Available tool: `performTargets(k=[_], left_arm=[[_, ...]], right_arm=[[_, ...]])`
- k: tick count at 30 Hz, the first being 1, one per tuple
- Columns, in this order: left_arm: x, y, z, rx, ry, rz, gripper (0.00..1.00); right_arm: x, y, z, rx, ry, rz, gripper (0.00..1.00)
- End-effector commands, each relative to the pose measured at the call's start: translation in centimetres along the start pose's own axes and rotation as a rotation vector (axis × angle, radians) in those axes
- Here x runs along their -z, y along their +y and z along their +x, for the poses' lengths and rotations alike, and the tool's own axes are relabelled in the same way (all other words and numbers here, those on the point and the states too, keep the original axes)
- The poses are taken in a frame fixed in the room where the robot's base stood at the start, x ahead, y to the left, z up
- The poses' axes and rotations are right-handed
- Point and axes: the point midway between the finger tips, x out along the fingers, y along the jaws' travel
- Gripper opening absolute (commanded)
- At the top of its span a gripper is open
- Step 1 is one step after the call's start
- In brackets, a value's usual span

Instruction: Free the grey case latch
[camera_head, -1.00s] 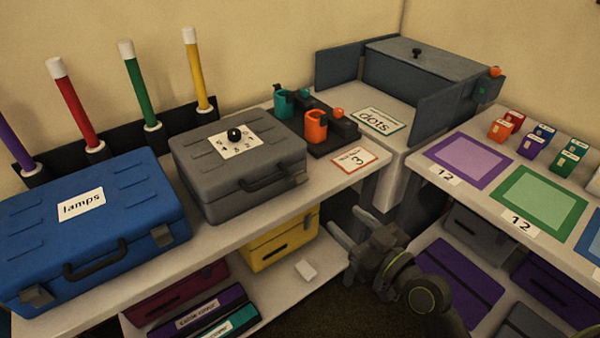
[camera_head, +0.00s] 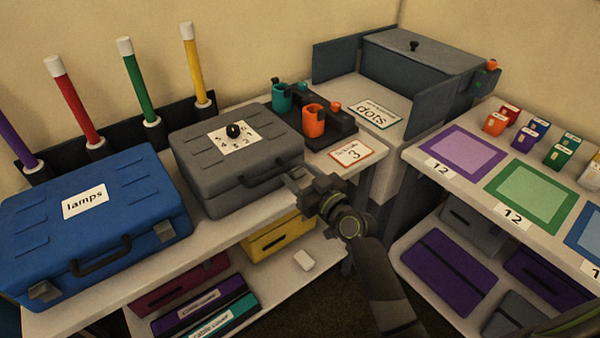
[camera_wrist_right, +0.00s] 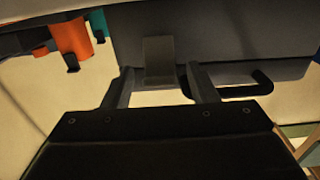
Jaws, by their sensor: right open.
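The grey case (camera_head: 205,165) stands shut on the shelf top, with a dial on a numbered card (camera_head: 234,138) on its lid and a dark handle (camera_head: 268,178) on its front. My right gripper (camera_head: 294,176) is at the case's front right corner. In the right wrist view the grey latch (camera_wrist_right: 158,60) shows on the case front, between and just beyond the spread fingers of my right gripper (camera_wrist_right: 157,86). I see no grip on it. The handle also shows in the right wrist view (camera_wrist_right: 240,90), beside one finger. In the head view my gripper hides the latch. My left gripper is not in view.
The blue "lamps" case (camera_head: 120,190) stands to the left. An orange cup (camera_head: 313,121) and a teal cup (camera_head: 281,97) stand behind the grey case's right side. A card marked 3 (camera_head: 352,152) lies right of the case. The floor gap on the right is open.

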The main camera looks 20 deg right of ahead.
Motion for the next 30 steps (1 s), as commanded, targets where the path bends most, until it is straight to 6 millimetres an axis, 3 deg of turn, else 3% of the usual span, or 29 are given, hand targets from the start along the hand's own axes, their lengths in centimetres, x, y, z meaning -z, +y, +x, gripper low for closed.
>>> performTargets(k=[9,20,30], left_arm=[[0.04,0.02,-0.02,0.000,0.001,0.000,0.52],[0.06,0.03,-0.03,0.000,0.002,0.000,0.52],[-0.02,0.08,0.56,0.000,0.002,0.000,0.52]], right_arm=[[-0.02,-0.01,0.27,0.000,0.000,0.000,0.53],[-0.02,-0.01,0.25,0.000,0.000,0.000,0.08],[-0.21,0.00,0.21,0.001,0.008,0.001,0.08]])
